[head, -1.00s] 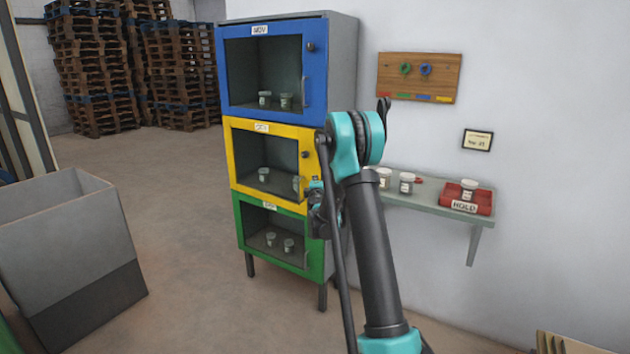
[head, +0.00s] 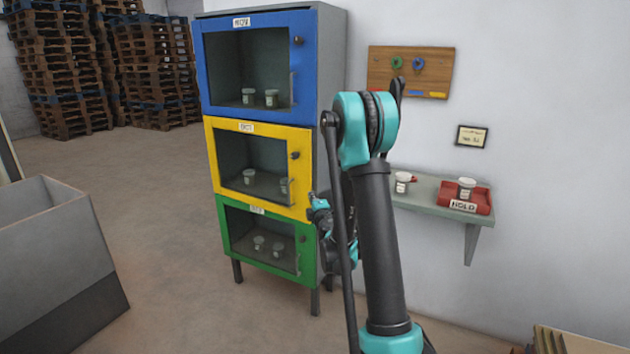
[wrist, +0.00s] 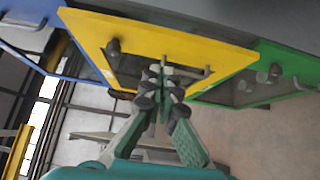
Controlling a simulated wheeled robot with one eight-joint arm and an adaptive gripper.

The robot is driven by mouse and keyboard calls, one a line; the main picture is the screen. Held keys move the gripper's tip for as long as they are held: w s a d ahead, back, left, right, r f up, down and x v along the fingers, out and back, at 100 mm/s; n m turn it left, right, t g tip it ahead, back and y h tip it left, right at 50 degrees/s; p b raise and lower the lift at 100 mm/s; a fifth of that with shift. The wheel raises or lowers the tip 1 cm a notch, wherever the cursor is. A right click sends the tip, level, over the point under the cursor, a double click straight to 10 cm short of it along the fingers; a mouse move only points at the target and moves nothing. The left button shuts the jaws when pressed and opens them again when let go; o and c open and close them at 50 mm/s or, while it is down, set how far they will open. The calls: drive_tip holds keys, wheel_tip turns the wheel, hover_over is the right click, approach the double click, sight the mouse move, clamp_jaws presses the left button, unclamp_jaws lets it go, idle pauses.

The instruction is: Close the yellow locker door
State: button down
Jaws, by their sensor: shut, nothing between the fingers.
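The yellow locker door (head: 207,150) is the middle of three stacked doors, with a dark window, a round knob and a bar handle on its right side. In the head view it looks flush or nearly flush with the cabinet; I cannot tell if a small gap is left. In the wrist view the yellow door (wrist: 215,50) fills the upper middle, with its knob and handle showing. My gripper (wrist: 160,75) is shut and empty, its fingertips in front of the door near the handle. Contact is unclear. In the head view my arm partly hides the gripper.
The blue door (head: 210,100) is above and the green door (head: 235,250) below; both look shut. A shelf (head: 425,207) with jars and a red tray (head: 482,203) is on the wall at right. A grey bin (head: 60,270) stands at left. Floor between is clear.

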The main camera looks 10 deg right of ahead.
approach(308, 179)
drive_tip(key=w+a, duration=0.2)
drive_tip(key=a, duration=0.1)
drive_tip(key=w+d, duration=0.1)
drive_tip(key=w, duration=0.2)
drive_tip(key=shift+w+d, duration=0.1)
drive_tip(key=shift+d, duration=0.25)
drive_tip(key=shift+w+d, duration=0.3)
drive_tip(key=shift+w, duration=0.1)
drive_tip(key=shift+w+d, duration=0.1)
